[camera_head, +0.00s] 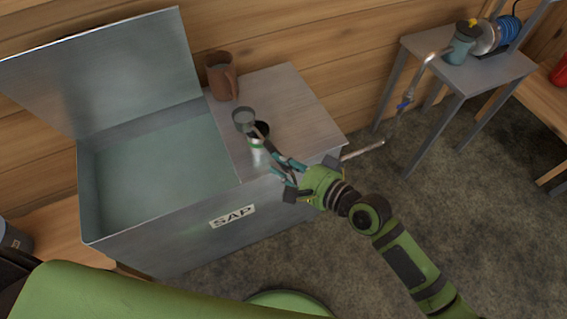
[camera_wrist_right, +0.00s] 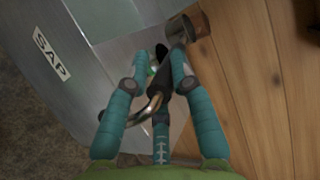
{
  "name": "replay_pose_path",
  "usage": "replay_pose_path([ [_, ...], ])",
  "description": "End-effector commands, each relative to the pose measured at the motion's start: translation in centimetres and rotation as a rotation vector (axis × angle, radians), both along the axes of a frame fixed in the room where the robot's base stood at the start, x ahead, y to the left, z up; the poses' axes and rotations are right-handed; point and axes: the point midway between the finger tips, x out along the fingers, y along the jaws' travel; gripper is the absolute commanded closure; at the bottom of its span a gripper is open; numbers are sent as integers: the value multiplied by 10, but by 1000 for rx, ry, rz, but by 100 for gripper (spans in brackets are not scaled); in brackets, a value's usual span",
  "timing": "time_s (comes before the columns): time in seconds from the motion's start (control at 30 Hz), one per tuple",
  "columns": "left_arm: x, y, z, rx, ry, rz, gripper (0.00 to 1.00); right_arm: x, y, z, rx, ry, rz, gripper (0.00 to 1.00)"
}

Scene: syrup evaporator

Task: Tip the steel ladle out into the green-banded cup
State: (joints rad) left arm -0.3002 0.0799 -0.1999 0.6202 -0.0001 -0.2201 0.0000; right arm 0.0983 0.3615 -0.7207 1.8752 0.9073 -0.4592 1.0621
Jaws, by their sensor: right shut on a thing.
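The steel ladle (camera_head: 244,118) has its round bowl above the metal counter, up and left of the green-banded cup's mouth. The bowl looks roughly level, its opening facing up; its contents cannot be made out. The green-banded cup (camera_head: 258,151) stands upright near the counter's front edge, white with a green band and a dark opening, partly covered by the ladle's handle. My right gripper (camera_head: 283,168) is shut on the dark ladle handle, just right of the cup. The right wrist view shows the fingers around the handle (camera_wrist_right: 164,96), with the cup mostly hidden behind them. My left gripper is not in view.
A brown mug (camera_head: 221,77) stands at the counter's back left. The open tank marked SAP (camera_head: 165,222) lies left, its lid raised. A metal rod (camera_head: 362,149) juts out right of the counter.

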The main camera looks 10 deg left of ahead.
Motion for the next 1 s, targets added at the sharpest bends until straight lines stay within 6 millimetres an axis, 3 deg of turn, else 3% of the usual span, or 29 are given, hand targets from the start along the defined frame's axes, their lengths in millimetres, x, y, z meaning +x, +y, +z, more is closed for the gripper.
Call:
replay_pose_path([
  [1.0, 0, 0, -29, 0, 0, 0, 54, 4, -3, 2, 129, 111, -1, 100],
])
